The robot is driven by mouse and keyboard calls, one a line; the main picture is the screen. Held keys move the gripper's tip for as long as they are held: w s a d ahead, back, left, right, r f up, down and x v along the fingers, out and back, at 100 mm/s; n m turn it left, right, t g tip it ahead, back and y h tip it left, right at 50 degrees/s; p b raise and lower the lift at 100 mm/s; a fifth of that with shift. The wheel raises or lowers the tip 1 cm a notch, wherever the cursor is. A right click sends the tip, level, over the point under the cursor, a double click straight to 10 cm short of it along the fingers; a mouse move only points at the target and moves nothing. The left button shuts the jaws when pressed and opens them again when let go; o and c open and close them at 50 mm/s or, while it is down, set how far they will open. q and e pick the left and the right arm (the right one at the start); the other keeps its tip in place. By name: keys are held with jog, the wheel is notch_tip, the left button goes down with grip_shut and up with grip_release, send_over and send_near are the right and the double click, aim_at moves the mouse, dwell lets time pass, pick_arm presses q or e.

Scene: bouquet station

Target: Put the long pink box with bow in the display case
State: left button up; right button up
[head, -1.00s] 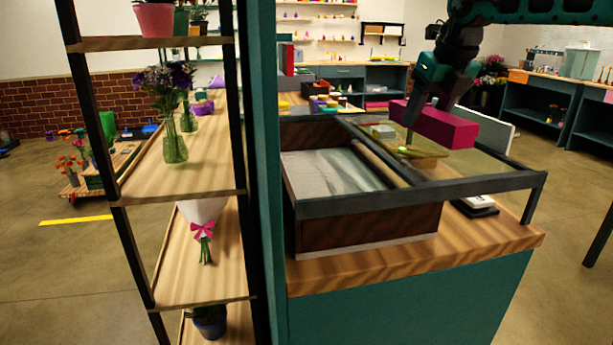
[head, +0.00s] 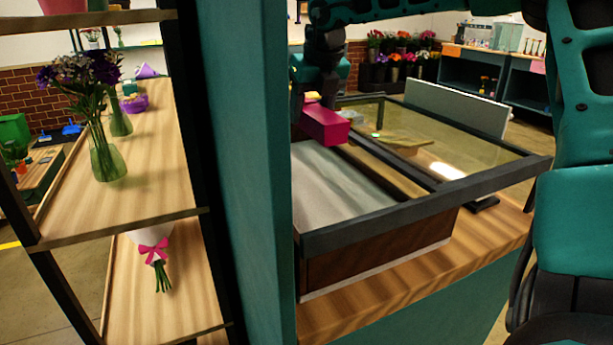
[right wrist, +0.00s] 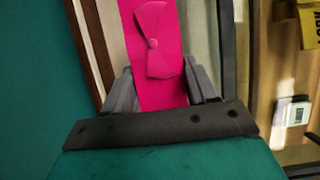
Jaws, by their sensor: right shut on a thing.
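The long pink box (head: 324,123) hangs above the far part of the display case (head: 440,200), near its open left compartment. In the right wrist view the pink box with its bow (right wrist: 155,40) sits between the two fingers. My right gripper (right wrist: 163,90) is shut on the box; in the head view it (head: 312,97) is above the box and partly hidden by it and the arm. The case has a dark frame, a pale-lined compartment (head: 345,195) open on the left, and a glass pane (head: 470,150) over the right. My left gripper is not in view.
A teal post (head: 245,150) stands close to the left of the case. A pale upright panel (head: 455,107) stands behind the case.

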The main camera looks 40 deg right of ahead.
notch_tip(320, 180, down, 10)
jog(key=shift+r+b, duration=0.1)
jog(key=shift+b, duration=0.2)
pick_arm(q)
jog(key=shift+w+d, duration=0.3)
pick_arm(e)
jog(key=shift+f, duration=2.05)
jog(key=shift+f+b, duration=0.15)
jog(key=shift+b, duration=0.15)
jog(key=o, duration=1.1)
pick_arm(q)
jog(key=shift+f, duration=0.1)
